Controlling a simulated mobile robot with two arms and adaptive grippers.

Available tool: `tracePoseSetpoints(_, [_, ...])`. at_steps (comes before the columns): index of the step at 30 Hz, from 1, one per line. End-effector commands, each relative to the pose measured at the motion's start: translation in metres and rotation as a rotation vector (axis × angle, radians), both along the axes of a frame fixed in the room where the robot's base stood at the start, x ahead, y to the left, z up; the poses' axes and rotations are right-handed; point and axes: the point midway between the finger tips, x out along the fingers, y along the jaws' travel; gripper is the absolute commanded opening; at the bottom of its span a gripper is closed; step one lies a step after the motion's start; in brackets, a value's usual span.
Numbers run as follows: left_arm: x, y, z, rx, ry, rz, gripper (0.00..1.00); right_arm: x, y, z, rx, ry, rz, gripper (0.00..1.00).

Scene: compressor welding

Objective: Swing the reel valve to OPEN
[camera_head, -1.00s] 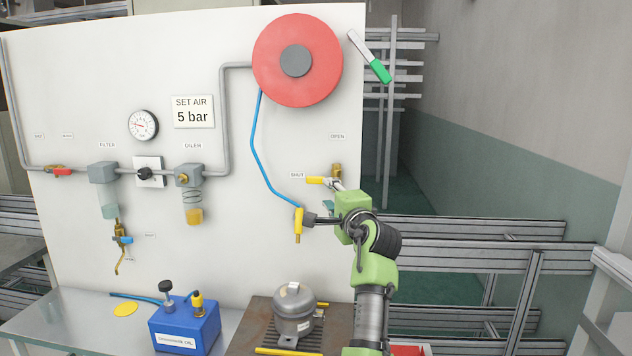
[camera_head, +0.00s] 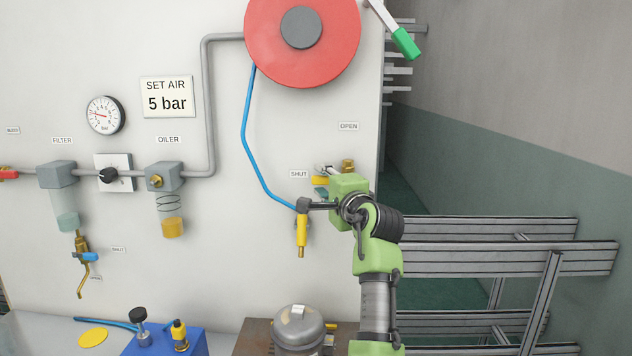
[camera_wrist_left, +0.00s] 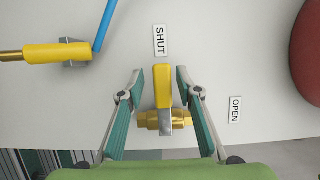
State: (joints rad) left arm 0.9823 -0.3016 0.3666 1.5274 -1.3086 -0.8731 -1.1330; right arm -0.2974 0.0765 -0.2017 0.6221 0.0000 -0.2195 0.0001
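The reel valve has a brass body (camera_wrist_left: 176,119) and a yellow handle (camera_wrist_left: 162,85). In the left wrist view the handle points toward the SHUT label (camera_wrist_left: 160,40), and the OPEN label (camera_wrist_left: 235,109) is to the right. My left gripper (camera_wrist_left: 159,74) is open, its teal fingers on either side of the handle with gaps showing on both sides. In the head view my left gripper (camera_head: 322,187) is at the valve and partly hides it; the yellow handle (camera_head: 319,180) and brass (camera_head: 348,165) show beside it. My right gripper is not in view.
A yellow tool (camera_head: 302,231) on the blue hose (camera_head: 246,140) hangs close to the left of my gripper. The red reel (camera_head: 265,52) is above. A compressor (camera_head: 299,324) and a blue box (camera_head: 185,342) stand below.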

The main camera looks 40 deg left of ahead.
Motion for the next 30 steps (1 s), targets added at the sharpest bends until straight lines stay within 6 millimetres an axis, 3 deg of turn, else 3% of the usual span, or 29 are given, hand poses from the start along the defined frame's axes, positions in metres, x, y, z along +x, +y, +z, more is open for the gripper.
tracePoseSetpoints(11, [-0.001, -0.001, 0.000, 0.000, 0.000, 0.000, 0.32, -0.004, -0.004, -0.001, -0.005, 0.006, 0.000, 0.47])
tracePoseSetpoints(15, [0.000, -0.001, 0.000, 0.000, 0.000, 0.000, 0.00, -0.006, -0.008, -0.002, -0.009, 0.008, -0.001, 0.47])
tracePoseSetpoints(23, [0.000, 0.001, 0.001, 0.007, 0.004, 0.000, 0.00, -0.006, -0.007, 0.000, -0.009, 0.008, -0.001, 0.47])
tracePoseSetpoints(30, [-0.001, 0.018, 0.009, 0.074, 0.045, 0.003, 0.00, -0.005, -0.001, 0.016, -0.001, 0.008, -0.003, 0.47])
